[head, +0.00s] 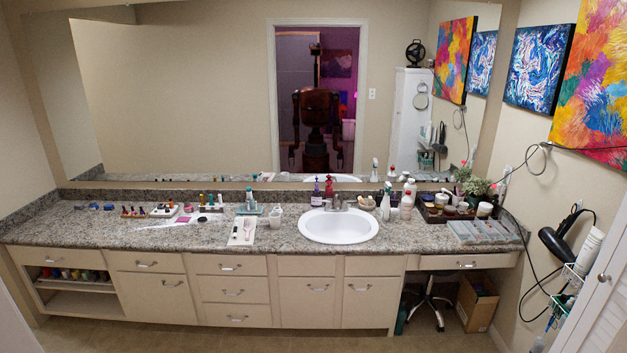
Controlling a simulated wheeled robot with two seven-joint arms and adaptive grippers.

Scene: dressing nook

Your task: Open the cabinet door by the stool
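The stool (428,305), with a dark wheeled base, stands in the open knee space under the right part of the counter. The cabinet door (371,306) just left of it is beige and shut, flush with the cabinet front. Neither of my grippers shows directly in the head view. My own dark body is reflected in the mirror, too small to make out the grippers.
The granite counter (110,230) runs along the wall with bottles, trays and a white sink (338,227) on it. A cardboard box (476,302) stands right of the stool. A hair dryer (560,240) and cords hang on the right wall. The floor (250,340) in front is clear.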

